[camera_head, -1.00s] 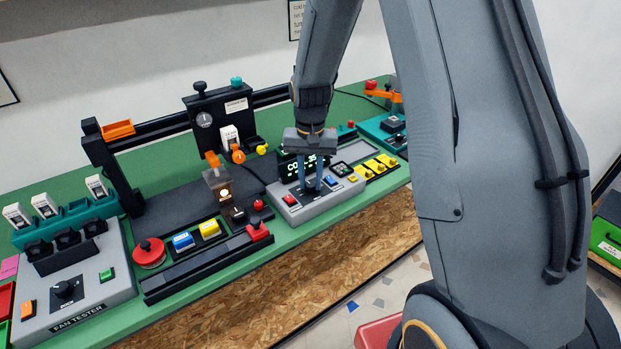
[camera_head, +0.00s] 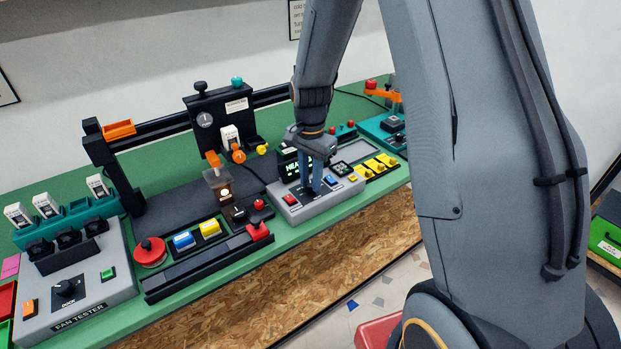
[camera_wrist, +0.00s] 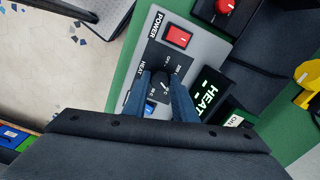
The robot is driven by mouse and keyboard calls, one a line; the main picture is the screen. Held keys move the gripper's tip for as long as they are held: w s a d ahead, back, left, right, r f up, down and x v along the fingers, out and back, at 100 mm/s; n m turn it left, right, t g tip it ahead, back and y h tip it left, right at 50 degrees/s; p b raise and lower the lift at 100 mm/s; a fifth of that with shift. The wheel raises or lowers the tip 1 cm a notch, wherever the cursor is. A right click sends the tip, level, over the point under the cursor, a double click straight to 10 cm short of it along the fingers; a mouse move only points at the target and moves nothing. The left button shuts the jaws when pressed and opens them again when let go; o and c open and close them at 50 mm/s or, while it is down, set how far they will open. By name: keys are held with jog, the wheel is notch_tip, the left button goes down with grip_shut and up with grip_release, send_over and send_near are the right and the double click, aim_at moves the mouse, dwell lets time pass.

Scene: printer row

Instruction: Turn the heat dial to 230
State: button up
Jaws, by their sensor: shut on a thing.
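The heat dial (camera_wrist: 160,78) is a dark round knob on a black plate marked HEAT, seen in the wrist view. My gripper (camera_wrist: 166,84) is shut on the dial, with one blue-grey finger on each side of it. In the head view my gripper (camera_head: 311,188) points down at the grey control box (camera_head: 320,206), and its fingers hide the dial. The lit display (camera_wrist: 208,98) reads HEAT in the wrist view; any number on it cannot be made out. The pointer's exact setting is too small to read.
A red POWER switch (camera_wrist: 178,37) sits beside the dial, and a blue switch (camera_head: 329,181) lies on its other side. Yellow clips (camera_head: 374,166) stand to the right. A press with an orange top (camera_head: 219,180) and the fan tester (camera_head: 75,300) stand to the left.

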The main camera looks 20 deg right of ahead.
aim_at(311, 183)
jog(key=shift+w, duration=0.1)
dwell(0.3)
jog(key=o, duration=1)
jog(key=shift+o, duration=0.2)
jog(key=shift+r+b, duration=1.15)
jog(key=shift+r, duration=2.8)
jog(key=s+f+n+t+b, duration=0.1)
jog(key=s+f+n+b, duration=0.1)
jog(key=s+n, duration=0.9)
jog(key=s, duration=0.7)
jog(key=shift+s+f, duration=0.15)
jog(key=shift+f, duration=0.2)
